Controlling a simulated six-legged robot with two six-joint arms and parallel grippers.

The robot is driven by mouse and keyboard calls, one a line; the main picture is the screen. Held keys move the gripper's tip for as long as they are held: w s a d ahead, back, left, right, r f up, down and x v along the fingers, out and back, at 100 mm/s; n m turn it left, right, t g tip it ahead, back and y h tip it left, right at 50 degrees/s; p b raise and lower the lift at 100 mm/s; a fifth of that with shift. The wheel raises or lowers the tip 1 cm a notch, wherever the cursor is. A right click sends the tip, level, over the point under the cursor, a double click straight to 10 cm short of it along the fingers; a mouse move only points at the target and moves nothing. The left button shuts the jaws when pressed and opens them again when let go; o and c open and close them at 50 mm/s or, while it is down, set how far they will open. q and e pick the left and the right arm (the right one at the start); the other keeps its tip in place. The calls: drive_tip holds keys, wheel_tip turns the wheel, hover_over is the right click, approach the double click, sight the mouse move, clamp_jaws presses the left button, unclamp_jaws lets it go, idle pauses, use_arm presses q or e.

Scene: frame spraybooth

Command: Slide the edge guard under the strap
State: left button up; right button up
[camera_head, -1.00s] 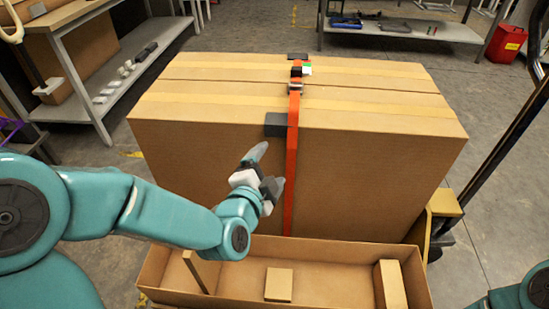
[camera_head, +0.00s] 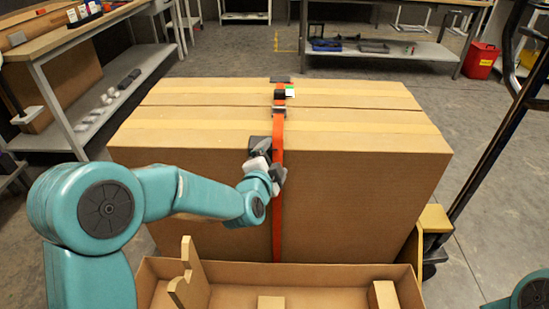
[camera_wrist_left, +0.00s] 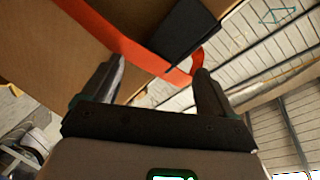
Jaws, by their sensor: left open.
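The orange strap (camera_head: 278,205) runs over the top of a large cardboard box (camera_head: 360,190) and down its front face. The dark grey edge guard (camera_head: 258,144) sits on the front top edge, just left of the strap, partly hidden by my gripper. In the left wrist view the guard (camera_wrist_left: 187,30) lies beside the strap (camera_wrist_left: 128,46); whether any part is under it I cannot tell. My left gripper (camera_head: 270,162) is open at the strap just below the guard. Its fingers (camera_wrist_left: 155,82) appear apart in the wrist view, with no object clearly held. My right gripper is out of view.
An open carton (camera_head: 235,292) stands in front of the box. A yellow-based cart (camera_head: 434,220) with a dark upright is at right. Shelving (camera_head: 75,50) stands left.

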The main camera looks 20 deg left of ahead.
sight(292, 153)
use_arm(q)
drive_tip(key=shift+x, duration=0.95)
drive_tip(key=c, duration=1.1)
drive_tip(key=o, duration=0.3)
drive_tip(key=shift+c, duration=0.5)
drive_tip(key=shift+d, duration=0.15)
drive_tip(key=shift+w+d+p, duration=0.25)
drive_tip(key=shift+d+p, duration=0.05)
drive_tip(key=shift+d, duration=0.55)
drive_tip(key=shift+w+d+p, duration=0.25)
drive_tip(key=shift+d+p, duration=0.05)
drive_tip(key=shift+d, duration=0.6)
